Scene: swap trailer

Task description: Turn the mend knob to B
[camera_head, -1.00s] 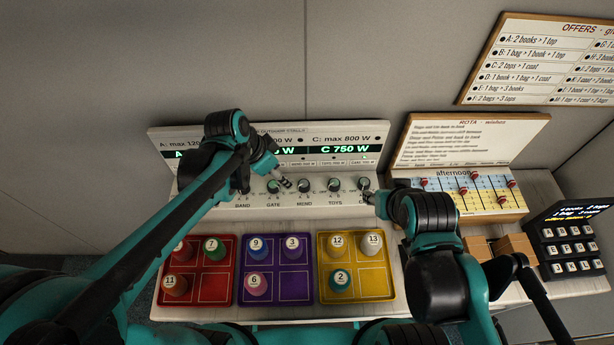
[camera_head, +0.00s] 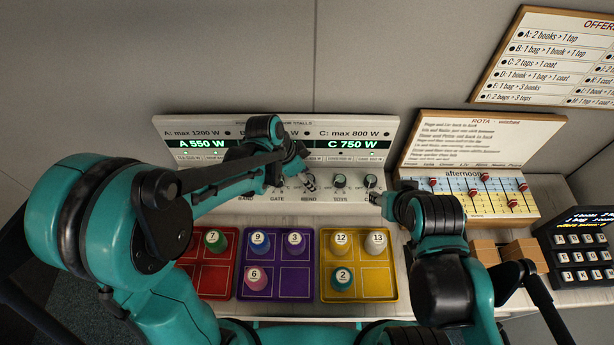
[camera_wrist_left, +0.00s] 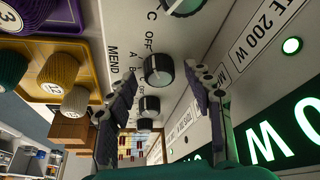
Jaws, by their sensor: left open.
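The mend knob (camera_wrist_left: 157,70) is a dark round knob with a pale edge on the white panel (camera_wrist_left: 200,20), beside the printed word MEND. In the left wrist view it sits between the fingertips of my left gripper (camera_wrist_left: 160,75). The fingers are apart, one on each side; I cannot tell whether they touch it. Which letter the knob points to is unclear. In the head view my left gripper (camera_head: 309,182) covers the mend knob's place. My right gripper (camera_head: 378,198) is by the rightmost knob (camera_head: 371,181); its jaw state is unclear.
The toys knob (camera_head: 340,181) is close to the right of my left gripper. Green displays read A 550 W (camera_head: 198,143) and C 750 W (camera_head: 345,144); my arm hides the middle one. Red, purple (camera_head: 274,228) and yellow trays (camera_head: 396,275) with numbered pieces stand in front.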

